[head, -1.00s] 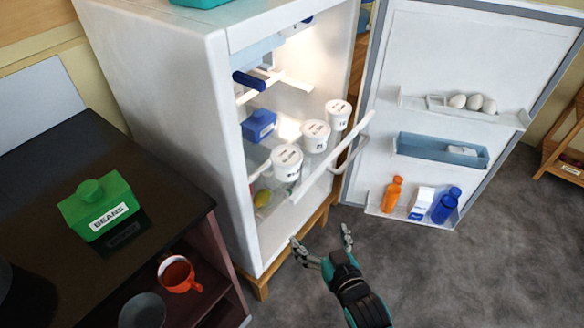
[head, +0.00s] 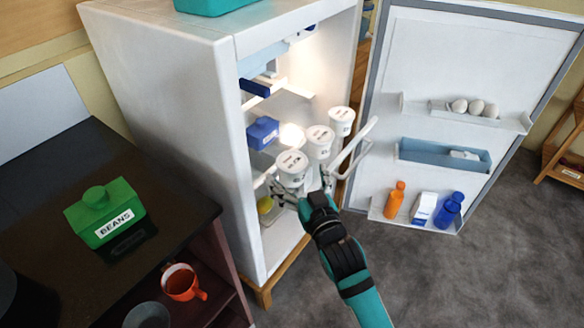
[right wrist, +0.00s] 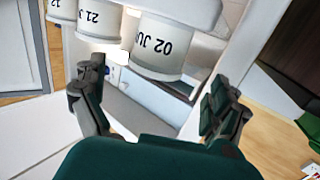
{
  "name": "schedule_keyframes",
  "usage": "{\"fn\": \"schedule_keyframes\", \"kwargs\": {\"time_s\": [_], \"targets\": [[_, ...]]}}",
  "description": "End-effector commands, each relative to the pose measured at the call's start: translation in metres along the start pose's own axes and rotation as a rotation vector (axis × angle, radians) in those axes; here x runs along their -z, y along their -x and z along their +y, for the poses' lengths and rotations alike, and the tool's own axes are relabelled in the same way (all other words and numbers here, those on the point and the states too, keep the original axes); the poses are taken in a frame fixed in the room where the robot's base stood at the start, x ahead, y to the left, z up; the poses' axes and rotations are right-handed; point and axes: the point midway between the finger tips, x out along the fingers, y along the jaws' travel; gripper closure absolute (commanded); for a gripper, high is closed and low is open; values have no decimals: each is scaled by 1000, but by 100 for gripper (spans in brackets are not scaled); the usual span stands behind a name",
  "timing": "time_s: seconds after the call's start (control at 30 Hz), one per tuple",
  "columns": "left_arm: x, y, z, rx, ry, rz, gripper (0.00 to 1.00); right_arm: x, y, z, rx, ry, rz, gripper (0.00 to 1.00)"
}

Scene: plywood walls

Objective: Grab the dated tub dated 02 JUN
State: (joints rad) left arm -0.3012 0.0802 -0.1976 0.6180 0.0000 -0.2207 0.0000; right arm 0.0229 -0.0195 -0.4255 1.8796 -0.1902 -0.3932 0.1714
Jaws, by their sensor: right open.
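Three white lidded tubs stand in a row in the open fridge (head: 185,110). The front-left tub (head: 291,166) is nearest my right gripper (head: 300,182). In the right wrist view the largest tub (right wrist: 158,45) reads "02 JU", with the rest of the date cut off. The middle tub (head: 320,142) reads "21 J" in the wrist view (right wrist: 98,20); the rear tub (head: 341,121) shows only "12". My right gripper is open, its fingers spread either side of the 02 JUN tub's lower part in the wrist view, with no grip on it. My left gripper is out of view.
The open fridge door (head: 455,75) stands to the right, with eggs (head: 475,107) and bottles (head: 448,210) in its racks. A blue container (head: 263,133) sits behind the tubs to the left. A dark counter (head: 60,185) with a green beans canister (head: 103,212) is at left.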

Motion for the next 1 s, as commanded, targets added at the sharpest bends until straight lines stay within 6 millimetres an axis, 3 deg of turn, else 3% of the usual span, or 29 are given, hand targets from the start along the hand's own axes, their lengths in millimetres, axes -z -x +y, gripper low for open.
{"fn": "schedule_keyframes", "kwargs": {"time_s": [0.17, 0.43, 0.73, 1.0], "targets": [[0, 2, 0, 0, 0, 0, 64, 1, -12, 2, -1, 1, 0, 1], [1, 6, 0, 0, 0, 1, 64, 0, -50, 5, 0, 0, 0, 1], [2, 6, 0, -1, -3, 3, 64, -1, -55, 5, 0, 0, 0, 1], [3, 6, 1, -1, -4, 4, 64, -1, -55, 5, 0, 0, -1, 35]]}}
